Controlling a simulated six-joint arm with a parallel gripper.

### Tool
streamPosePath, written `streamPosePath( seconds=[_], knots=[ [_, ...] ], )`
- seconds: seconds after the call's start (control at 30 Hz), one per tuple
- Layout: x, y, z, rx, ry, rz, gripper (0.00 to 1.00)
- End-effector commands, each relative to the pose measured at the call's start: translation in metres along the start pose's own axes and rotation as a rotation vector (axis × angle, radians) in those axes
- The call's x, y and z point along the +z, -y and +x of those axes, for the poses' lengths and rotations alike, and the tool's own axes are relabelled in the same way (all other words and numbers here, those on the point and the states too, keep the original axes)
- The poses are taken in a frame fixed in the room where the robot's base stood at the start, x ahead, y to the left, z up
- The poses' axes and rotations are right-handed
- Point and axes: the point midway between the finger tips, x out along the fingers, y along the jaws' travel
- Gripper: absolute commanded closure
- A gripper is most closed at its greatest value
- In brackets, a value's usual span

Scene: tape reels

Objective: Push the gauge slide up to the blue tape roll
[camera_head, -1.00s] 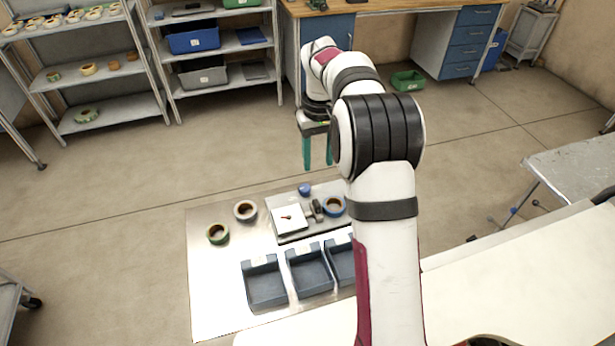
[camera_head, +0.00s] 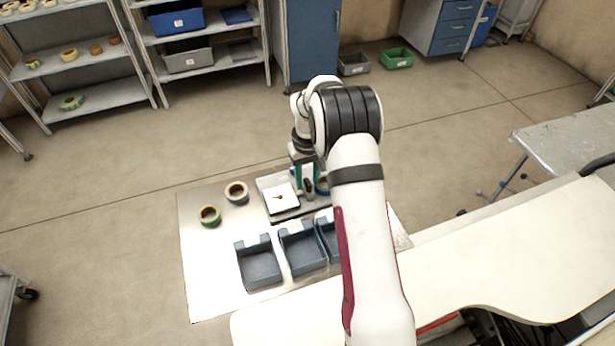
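The gauge (camera_head: 281,199) is a grey plate with a white square face and a small dark pointer, lying on the table. Its dark slide (camera_head: 308,189) stands at the right of the white face. The blue tape roll (camera_head: 323,188) is just right of the slide, mostly hidden behind my arm. My gripper (camera_head: 306,178) is lowered over the gauge at the slide. Its teal fingers are apart, with the slide showing between and in front of them. I cannot tell whether a finger touches the slide.
Blue-grey bins (camera_head: 259,265) stand in front, the rightmost partly hidden by my arm.

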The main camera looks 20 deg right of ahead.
Motion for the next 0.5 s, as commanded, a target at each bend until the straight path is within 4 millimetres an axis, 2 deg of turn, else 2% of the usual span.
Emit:
streamPosePath(
  seconds=[0.03,0.2,0.5],
  knots=[
    [0.0000,0.0000,-0.0002,0.000,0.000,0.000,0.70],
    [0.0000,0.0001,-0.0003,0.000,0.000,0.000,1.00],
    [-0.0001,-0.0019,-0.0005,-0.001,0.000,0.001,1.00]
  ],
)
